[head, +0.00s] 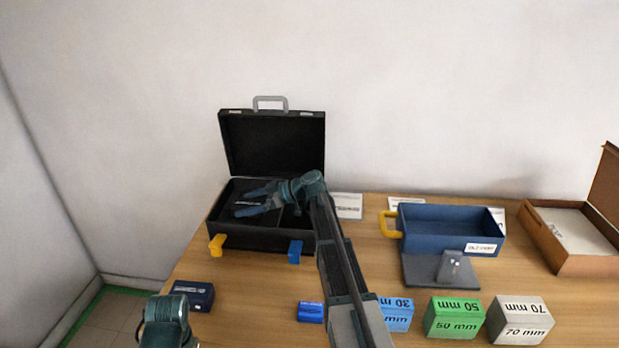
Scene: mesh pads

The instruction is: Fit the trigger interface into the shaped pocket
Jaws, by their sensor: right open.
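A black case (272,143) stands open at the left of the table, its lid upright at the back. My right gripper (246,202) is over the left part of the case, open, its fingers pointing left. A dark piece with a white label (250,199) shows between and beside the fingers, inside the case; I cannot tell if it is the trigger interface or how well it sits in its pocket. The pocket's outline is hidden by the gripper and shadow. My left gripper (165,320) shows only in part at the bottom left; its jaws cannot be made out.
A dark blue labelled box (192,294) and a small blue box (310,312) lie in front of the case. Blue, green (453,318) and grey (520,320) size blocks stand at front right. A blue tray (450,243), grey stand (440,270) and brown box (560,262) are behind.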

